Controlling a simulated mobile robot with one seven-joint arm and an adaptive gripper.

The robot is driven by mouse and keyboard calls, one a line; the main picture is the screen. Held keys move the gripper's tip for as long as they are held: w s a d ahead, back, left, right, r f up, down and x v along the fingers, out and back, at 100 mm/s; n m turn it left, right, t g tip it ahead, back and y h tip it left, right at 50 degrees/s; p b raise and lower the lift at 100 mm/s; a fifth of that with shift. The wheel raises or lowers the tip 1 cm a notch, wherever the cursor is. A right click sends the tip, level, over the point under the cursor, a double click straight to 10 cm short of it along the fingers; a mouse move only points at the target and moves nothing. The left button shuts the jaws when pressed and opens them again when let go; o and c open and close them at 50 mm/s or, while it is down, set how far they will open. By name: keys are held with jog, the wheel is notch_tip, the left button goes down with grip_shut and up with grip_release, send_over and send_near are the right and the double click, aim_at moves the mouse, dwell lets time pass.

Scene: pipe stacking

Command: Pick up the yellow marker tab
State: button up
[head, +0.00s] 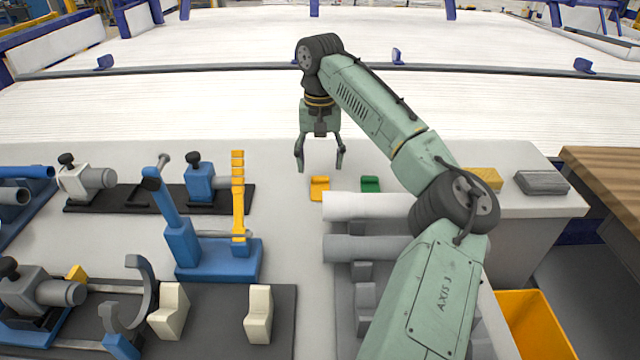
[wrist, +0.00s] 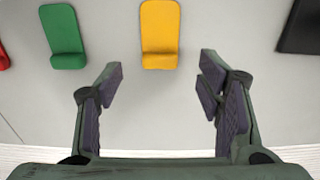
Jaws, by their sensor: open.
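The yellow marker tab (head: 319,187) lies on the light grey table, left of the white pipe. It has a flat plate with a raised end. In the wrist view the yellow tab (wrist: 160,33) is at the top middle, ahead of the gap between my fingers. My gripper (head: 319,168) points down above the table behind the tab, with its fingers spread wide. In the wrist view my gripper (wrist: 163,85) is open and empty, apart from the tab.
A green tab (head: 370,184) lies close beside the yellow one; it also shows in the wrist view (wrist: 63,38). A white pipe (head: 365,206) and a grey pipe (head: 365,248) lie in front. A blue stand with a yellow upright (head: 238,205) is to the left.

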aim_at(320, 186)
jog(key=f, duration=0.2)
jog(key=f+p, duration=0.1)
jog(key=shift+s+f, duration=0.35)
jog(key=shift+s, duration=0.05)
jog(key=shift+f, duration=0.5)
jog(key=c, duration=1)
notch_tip(320, 186, up, 10)
jog(key=shift+r+b, duration=0.1)
jog(key=shift+b, duration=0.65)
